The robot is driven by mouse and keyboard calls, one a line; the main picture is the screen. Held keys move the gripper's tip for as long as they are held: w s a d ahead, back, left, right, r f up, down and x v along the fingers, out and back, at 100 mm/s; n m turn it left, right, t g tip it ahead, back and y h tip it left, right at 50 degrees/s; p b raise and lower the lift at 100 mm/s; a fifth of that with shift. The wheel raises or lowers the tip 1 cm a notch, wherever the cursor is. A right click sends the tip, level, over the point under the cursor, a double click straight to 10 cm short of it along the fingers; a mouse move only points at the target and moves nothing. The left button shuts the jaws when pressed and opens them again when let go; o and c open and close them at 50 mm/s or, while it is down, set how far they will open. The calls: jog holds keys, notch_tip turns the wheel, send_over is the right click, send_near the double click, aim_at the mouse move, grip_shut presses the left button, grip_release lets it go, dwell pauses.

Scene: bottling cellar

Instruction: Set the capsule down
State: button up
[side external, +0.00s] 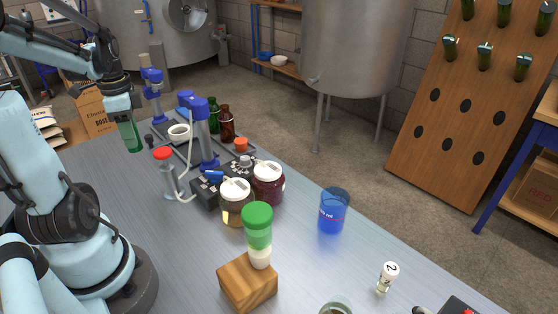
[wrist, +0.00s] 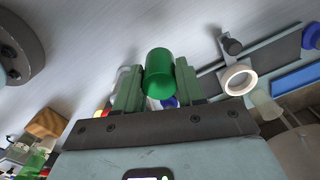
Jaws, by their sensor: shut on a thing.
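The capsule (wrist: 160,72) is a dark green cylinder with a rounded edge. In the wrist view it sits between the two green fingers of my gripper (wrist: 158,88), which is shut on it. In the side view my gripper (side external: 129,135) hangs at the upper left, above the far left part of the table, and its green tip shows there. Capsule and fingers are hard to tell apart in that view. The capsule looks held clear of the tabletop.
A bottling stand (side external: 207,130) with blue clamps and a white ring (side external: 179,133) is close to the right. A red-capped tube (side external: 167,175) stands near. Jars (side external: 268,184), a wooden block (side external: 247,285) and a blue beaker (side external: 333,211) stand further right. The table's left part (side external: 120,185) is clear.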

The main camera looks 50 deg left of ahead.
jog(key=shift+f, duration=4.75)
jog(key=shift+f, duration=0.1)
jog(key=o, duration=0.6)
